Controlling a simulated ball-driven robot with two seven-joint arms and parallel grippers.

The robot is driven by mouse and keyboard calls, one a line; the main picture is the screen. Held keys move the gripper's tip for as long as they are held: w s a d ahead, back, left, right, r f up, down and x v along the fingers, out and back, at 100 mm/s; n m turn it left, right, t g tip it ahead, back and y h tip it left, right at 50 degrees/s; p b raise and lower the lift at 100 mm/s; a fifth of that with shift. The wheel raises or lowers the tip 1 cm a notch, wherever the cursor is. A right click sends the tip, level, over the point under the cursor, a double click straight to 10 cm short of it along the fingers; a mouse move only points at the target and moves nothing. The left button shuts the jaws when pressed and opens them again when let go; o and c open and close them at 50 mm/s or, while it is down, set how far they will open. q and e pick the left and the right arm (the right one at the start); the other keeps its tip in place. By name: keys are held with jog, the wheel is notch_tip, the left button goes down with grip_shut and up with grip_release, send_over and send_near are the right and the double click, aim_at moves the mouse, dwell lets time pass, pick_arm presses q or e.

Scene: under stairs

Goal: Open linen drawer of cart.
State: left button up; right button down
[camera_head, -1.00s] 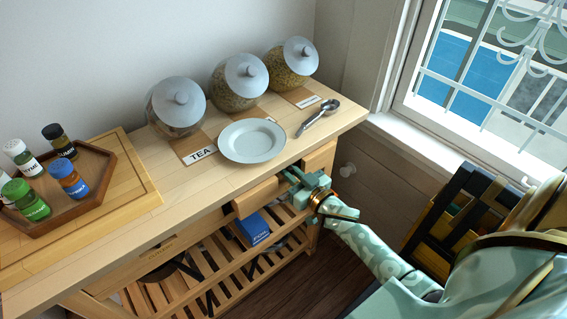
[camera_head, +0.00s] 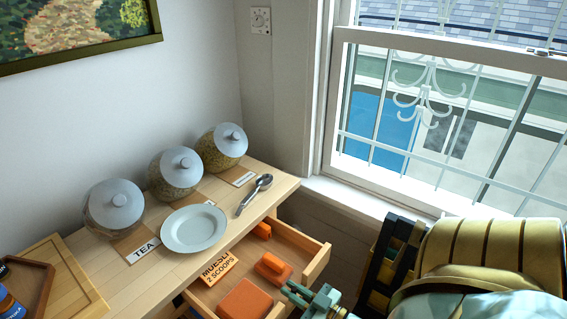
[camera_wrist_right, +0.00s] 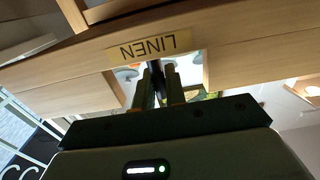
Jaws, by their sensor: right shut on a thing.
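The linen drawer (camera_head: 318,263) of the wooden cart stands pulled out below the cart top (camera_head: 120,262) in the head view. Orange items, one a block (camera_head: 243,301), lie inside it. In the wrist view its front (camera_wrist_right: 240,62) carries an upside-down LINEN label (camera_wrist_right: 148,48) with a notch beside it. My right gripper (camera_wrist_right: 158,88) is shut on the drawer front at this notch; the exact contact is hard to see. In the head view the right gripper (camera_head: 312,298) is at the drawer's front, partly cut off by the lower edge. My left gripper is not in view.
On the cart top stand three lidded jars (camera_head: 113,208), a pale plate (camera_head: 194,229), a spoon (camera_head: 254,194) and a tray (camera_head: 28,286). A card reading MUESLI 2 SCOOPS (camera_head: 214,269) lies by the drawer. The window (camera_head: 440,110) is right.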

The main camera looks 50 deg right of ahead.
jog(key=shift+s, duration=0.25)
jog(key=c, duration=1.4)
grip_release()
jog(key=shift+c, duration=0.2)
jog(key=s+d, duration=0.1)
jog(key=s, duration=1.5)
jog(key=shift+s+d, duration=0.15)
jog(key=shift+d, duration=0.05)
jog(key=shift+f, duration=0.1)
